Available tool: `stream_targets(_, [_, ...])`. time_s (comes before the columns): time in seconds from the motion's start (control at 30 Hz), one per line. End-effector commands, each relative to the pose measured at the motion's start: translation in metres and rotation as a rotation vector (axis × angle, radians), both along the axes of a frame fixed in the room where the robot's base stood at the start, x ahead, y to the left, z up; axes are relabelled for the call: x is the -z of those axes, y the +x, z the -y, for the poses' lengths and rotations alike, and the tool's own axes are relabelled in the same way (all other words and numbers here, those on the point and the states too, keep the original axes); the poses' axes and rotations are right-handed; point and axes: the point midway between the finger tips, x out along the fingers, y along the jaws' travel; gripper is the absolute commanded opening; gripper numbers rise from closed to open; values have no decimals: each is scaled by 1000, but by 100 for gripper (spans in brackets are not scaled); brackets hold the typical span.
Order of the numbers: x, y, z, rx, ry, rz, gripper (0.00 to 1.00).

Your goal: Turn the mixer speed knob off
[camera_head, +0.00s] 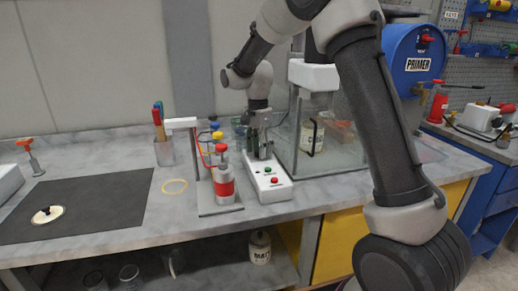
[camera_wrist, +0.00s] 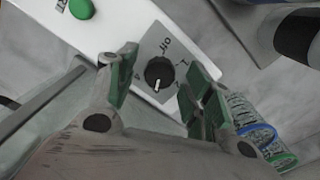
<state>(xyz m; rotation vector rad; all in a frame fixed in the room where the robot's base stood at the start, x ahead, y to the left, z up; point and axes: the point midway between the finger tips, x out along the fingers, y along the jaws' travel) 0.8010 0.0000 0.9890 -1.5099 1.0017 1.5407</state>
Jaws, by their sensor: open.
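The mixer speed knob (camera_wrist: 160,72) is a small round black dial on a grey plate in the wrist view. Its white pointer mark points down in the picture, away from the "Off" label (camera_wrist: 164,42) above it. My gripper (camera_wrist: 159,64) is open, its green-padded fingers on either side of the knob with visible gaps. I cannot tell the height of the fingertips above the panel. In the head view, my gripper (camera_head: 258,146) is over the rear end of the white control box (camera_head: 270,192) and hides the knob there.
The box also carries a green button (camera_head: 267,170) and a red button (camera_head: 274,180). A red-and-white canister (camera_head: 223,185) stands close to its left. A clear-walled enclosure (camera_head: 340,163) is close on the right. A dark mat (camera_head: 100,218) lies at left.

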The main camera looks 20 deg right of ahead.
Motion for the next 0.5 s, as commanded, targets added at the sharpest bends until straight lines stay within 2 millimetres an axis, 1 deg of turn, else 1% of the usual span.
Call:
stream_targets(0.1, [3, 0, 0, 0, 0, 1, 51])
stream_targets(0.27, [3, 0, 0, -1, 0, 1, 51])
stream_targets(0.3, [3, 0, 0, -1, 0, 1, 48])
stream_targets(0.37, [3, 0, 0, -1, 0, 1, 37])
stream_targets(0.5, [3, 0, 0, -1, 0, 1, 11])
